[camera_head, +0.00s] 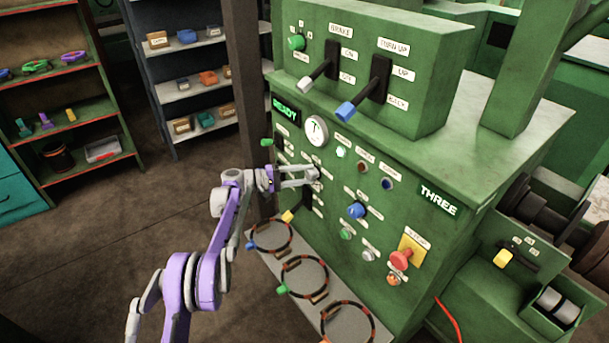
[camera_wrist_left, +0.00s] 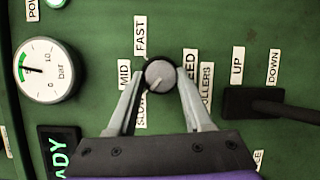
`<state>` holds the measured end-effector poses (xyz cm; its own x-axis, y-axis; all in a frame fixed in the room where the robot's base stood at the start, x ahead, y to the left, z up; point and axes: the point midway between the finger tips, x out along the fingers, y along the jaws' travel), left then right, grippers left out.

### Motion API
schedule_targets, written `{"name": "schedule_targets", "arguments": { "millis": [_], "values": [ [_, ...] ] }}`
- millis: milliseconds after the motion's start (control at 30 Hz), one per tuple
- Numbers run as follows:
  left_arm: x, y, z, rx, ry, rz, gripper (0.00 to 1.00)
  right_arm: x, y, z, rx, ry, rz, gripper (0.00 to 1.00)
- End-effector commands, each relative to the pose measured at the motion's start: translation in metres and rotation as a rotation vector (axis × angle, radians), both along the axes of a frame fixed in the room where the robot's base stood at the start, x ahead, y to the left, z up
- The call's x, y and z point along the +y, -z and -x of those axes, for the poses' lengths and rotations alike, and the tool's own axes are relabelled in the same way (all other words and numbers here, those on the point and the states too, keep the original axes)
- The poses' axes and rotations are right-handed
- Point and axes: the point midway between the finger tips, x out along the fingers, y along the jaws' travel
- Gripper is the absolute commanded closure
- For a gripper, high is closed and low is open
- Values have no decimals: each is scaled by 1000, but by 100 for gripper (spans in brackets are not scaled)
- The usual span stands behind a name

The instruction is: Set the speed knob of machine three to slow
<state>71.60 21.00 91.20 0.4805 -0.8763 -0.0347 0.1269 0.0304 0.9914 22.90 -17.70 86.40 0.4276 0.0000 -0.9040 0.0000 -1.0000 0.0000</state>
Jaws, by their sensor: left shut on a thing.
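The green machine's panel carries a sign reading THREE (camera_head: 440,200). In the left wrist view, the grey round speed knob (camera_wrist_left: 160,73) has the labels FAST (camera_wrist_left: 140,36), MID (camera_wrist_left: 124,75) and SLOW (camera_wrist_left: 140,110) on its left side. A pale mark on the knob points down and left, roughly toward SLOW. My left gripper (camera_wrist_left: 161,76) is shut on the knob, one finger on each side. In the head view my left gripper (camera_head: 316,174) reaches the panel's left part and hides most of the knob. My right gripper is not in view.
A pressure gauge (camera_head: 316,131) sits above the gripper. A dark lever (camera_wrist_left: 250,103) by UP and DOWN is close to the right finger. A blue knob (camera_head: 356,211) and red stop button (camera_head: 401,259) are further right. A tray with rings (camera_head: 262,262) juts out below.

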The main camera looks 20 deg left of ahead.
Motion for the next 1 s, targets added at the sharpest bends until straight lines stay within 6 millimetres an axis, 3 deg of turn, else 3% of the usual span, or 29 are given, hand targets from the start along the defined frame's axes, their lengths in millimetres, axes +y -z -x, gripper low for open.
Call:
{"name": "schedule_targets", "arguments": {
  "millis": [67, 100, 233, 633, 1000],
  "values": [
    [0, 0, 0, 2, 0, 0, 100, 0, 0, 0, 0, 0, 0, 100],
    [0, 0, 0, 1, -1, -1, 44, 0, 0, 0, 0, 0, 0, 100],
    [0, 0, 0, 1, -1, -1, 20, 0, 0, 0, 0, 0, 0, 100],
    [7, 0, 3, 0, -2, 0, 19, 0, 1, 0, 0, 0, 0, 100],
    [68, -2, 37, 1, -3, -1, 19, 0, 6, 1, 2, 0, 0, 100]
  ]
}}
